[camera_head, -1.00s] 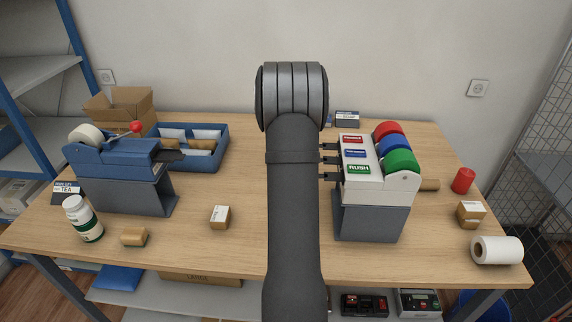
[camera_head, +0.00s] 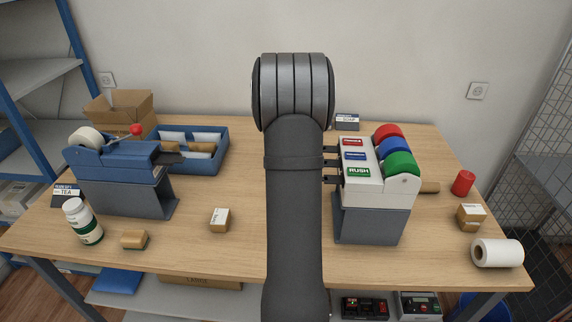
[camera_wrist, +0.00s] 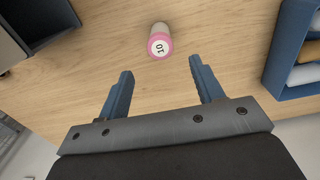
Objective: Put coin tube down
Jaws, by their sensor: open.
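The coin tube (camera_wrist: 160,40) shows in the wrist view as a small cylinder with a pink end marked 10. In the head view my own arm covers the middle of the counter, and neither the gripper nor the tube can be made out there.
The blue divided tray (camera_head: 200,158) stands at the back left; its edge also shows at the right of the wrist view. A blue tape dispenser (camera_head: 112,160) stands left, a label dispenser (camera_head: 372,200) right. Small boxes, a bottle (camera_head: 82,221) and a white roll (camera_head: 497,253) stand around.

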